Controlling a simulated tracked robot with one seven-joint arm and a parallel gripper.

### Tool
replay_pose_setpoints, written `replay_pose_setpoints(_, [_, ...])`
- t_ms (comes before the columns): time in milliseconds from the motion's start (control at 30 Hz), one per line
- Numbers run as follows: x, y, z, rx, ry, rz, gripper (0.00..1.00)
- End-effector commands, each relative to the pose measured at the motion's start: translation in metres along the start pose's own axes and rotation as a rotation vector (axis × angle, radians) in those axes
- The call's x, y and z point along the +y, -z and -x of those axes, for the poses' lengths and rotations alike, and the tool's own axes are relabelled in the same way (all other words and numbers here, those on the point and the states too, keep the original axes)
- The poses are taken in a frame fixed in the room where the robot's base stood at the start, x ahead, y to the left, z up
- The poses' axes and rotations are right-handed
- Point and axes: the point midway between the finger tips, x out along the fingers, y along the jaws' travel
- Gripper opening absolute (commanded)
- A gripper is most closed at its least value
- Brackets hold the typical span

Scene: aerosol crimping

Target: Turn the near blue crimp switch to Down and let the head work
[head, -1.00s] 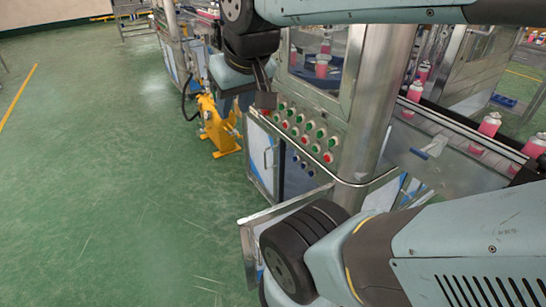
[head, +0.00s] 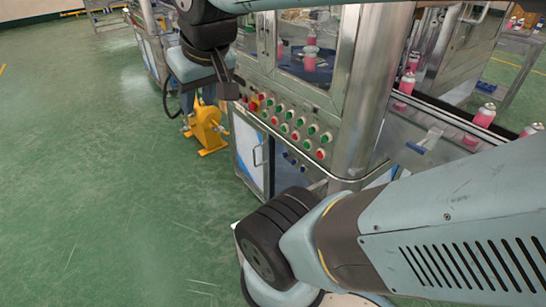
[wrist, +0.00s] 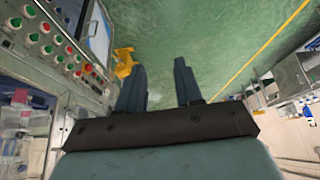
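Small dark blue switches (head: 292,161) sit in a short row low on the machine's front, below the red and green buttons. They are tiny in the head view, so I cannot read their settings or labels. My gripper (head: 211,94) hangs in the air left of the button panel, apart from it, at the panel's far end. In the wrist view my gripper (wrist: 161,82) has two dark fingers well apart, with only floor between them. It holds nothing. I cannot make out the blue switches in the wrist view.
The panel (head: 254,125) carries rows of red and green buttons. Above it is a windowed chamber with a pink can (head: 310,58). A yellow stand (head: 207,130) is on the floor beyond my gripper. More cans (head: 484,116) stand on the conveyor at right. Green floor is clear at left.

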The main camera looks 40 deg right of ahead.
Motion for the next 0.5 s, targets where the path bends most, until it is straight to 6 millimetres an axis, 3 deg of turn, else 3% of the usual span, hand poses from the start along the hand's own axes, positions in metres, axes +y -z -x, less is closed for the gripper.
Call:
replay_pose_setpoints(267, [0.005, 0.017, -0.015, -0.071, -0.037, 0.051, 0.35])
replay_pose_setpoints(500, [0.035, 0.049, -0.051, -0.221, -0.115, 0.161, 0.35])
